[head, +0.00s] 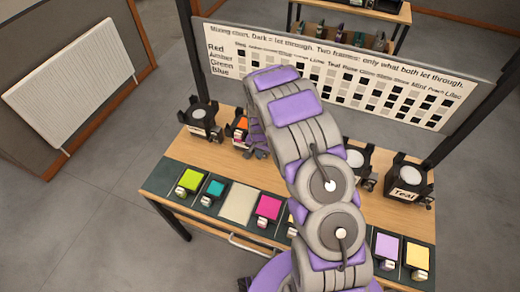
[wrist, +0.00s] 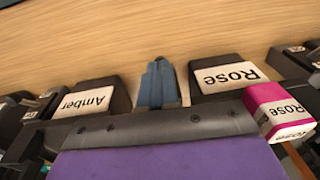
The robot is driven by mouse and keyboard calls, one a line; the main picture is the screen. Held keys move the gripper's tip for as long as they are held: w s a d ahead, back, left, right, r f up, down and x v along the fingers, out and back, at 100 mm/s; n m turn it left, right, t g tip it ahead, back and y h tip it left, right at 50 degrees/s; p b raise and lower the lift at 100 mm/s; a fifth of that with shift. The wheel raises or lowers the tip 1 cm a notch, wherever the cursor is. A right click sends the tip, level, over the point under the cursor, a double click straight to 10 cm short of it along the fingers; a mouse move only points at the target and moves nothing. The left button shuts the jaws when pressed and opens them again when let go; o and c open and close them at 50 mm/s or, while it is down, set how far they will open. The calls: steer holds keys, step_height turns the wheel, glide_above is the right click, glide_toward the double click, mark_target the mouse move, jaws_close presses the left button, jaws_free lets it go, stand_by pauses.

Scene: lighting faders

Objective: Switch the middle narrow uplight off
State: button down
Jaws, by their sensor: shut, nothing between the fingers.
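Several black uplights stand in a row along the back of the wooden table. In the head view I see the far left one (head: 201,115), one with orange on it (head: 239,126), and two at the right (head: 356,158), (head: 406,183), the last labelled Teal. My arm covers the middle of the row, so the middle uplight cannot be made out. In the wrist view my gripper (wrist: 158,84) is shut and empty, with an Amber label (wrist: 86,99) to its left and a Rose label (wrist: 228,76) to its right, both upside down.
Coloured squares, including lime (head: 190,180), magenta (head: 268,207), lilac (head: 387,246) and yellow (head: 418,256), lie along the table's front. A mixing chart (head: 350,75) stands behind the table. A Rose-labelled magenta block (wrist: 280,112) is close at right in the wrist view.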

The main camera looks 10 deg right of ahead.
steer(key=shift+s+a+f+t+h, duration=0.3)
steer(key=shift+f+t+h, duration=0.2)
steer(key=shift+t, duration=0.2)
steer(key=shift+s+a+f, duration=0.15)
steer(key=shift+f, duration=0.1)
steer(key=shift+s+f+b, duration=0.1)
steer(key=shift+b, duration=0.2)
steer(key=shift+s+f+t+h+b, duration=0.2)
steer(key=shift+t+h+b, duration=0.4)
steer(key=shift+t, duration=0.5)
steer(key=shift+a+f+t+h+b, duration=0.3)
steer(key=shift+f+t+h+b, duration=0.25)
steer(key=shift+t+b, duration=0.15)
steer(key=shift+d, duration=0.2)
steer(key=shift+r, duration=0.1)
